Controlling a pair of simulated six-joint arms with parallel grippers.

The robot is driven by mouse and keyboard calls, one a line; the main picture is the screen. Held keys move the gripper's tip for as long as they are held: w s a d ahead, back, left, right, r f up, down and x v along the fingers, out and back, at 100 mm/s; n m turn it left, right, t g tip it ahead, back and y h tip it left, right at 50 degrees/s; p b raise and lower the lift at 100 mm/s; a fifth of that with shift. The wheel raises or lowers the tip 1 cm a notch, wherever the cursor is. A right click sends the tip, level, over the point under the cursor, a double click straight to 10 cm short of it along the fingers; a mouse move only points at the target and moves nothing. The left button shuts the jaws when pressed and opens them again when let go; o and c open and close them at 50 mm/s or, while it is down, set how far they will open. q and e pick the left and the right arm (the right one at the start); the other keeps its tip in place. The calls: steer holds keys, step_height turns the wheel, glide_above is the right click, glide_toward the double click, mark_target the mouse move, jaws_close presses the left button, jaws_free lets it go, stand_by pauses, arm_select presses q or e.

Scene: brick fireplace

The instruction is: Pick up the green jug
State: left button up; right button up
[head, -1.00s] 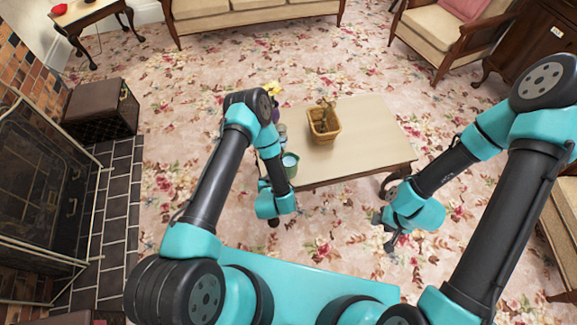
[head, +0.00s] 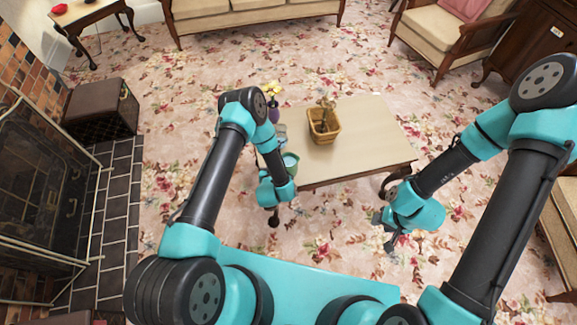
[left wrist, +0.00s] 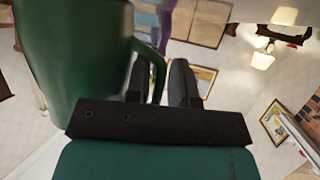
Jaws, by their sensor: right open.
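The green jug (head: 291,161) stands at the near left corner of the table, partly hidden by my left arm. In the left wrist view the jug (left wrist: 70,50) fills the left side, very close. Its handle (left wrist: 162,65) runs down between the two fingers of my left gripper (left wrist: 163,75), which look apart, with space beside the handle. In the head view my left arm hides this gripper's fingers. My right gripper (head: 389,229) is open and empty, over the carpet in front of the table's right end.
The low wooden table (head: 370,135) has clear room on its right. A brown basket (head: 325,136) with a plant stands on it. A purple vase with yellow flowers (head: 273,108) and a greyish cup (head: 281,129) stand behind the jug, near the left edge.

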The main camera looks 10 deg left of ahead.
arm_select(q)
steer(key=shift+c, duration=0.3)
jaws_close()
steer(key=shift+r, duration=0.1)
stand_by(0.4)
steer(key=shift+r, duration=0.8)
step_height(320, 180, up, 2)
steer(key=s+d, duration=0.2)
steer(key=s, duration=0.5)
steer(key=s+d+r, duration=0.1)
steer(key=s+d, duration=0.2)
steer(key=s, duration=0.5)
steer(key=shift+d, duration=0.25)
steer(key=shift+w+r, duration=0.1)
steer(key=shift+r, duration=0.05)
